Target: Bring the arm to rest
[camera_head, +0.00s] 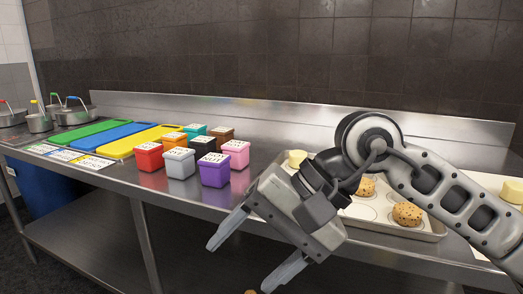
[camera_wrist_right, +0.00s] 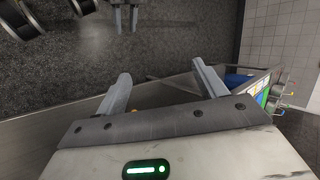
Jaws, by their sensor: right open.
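My right arm comes in from the right in the head view, over the tray and the counter's front edge. My right gripper (camera_head: 245,263) hangs in front of the counter, pointing down and left. Its two fingers are spread wide, with nothing held between them. The same open fingers show in the right wrist view (camera_wrist_right: 161,75), above dark floor. Two grey prongs (camera_wrist_right: 125,18) at the top of that view look like my left gripper, but their opening is unclear. The left gripper does not show in the head view.
A baking tray (camera_head: 385,229) with cookies (camera_head: 407,214) lies partly behind my right arm. Colored tubs (camera_head: 214,170) stand mid-counter. Cutting boards (camera_head: 130,143) and pots (camera_head: 40,121) are at left. A small brown thing (camera_head: 251,292) shows at the bottom edge. A lower shelf (camera_head: 95,225) runs beneath.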

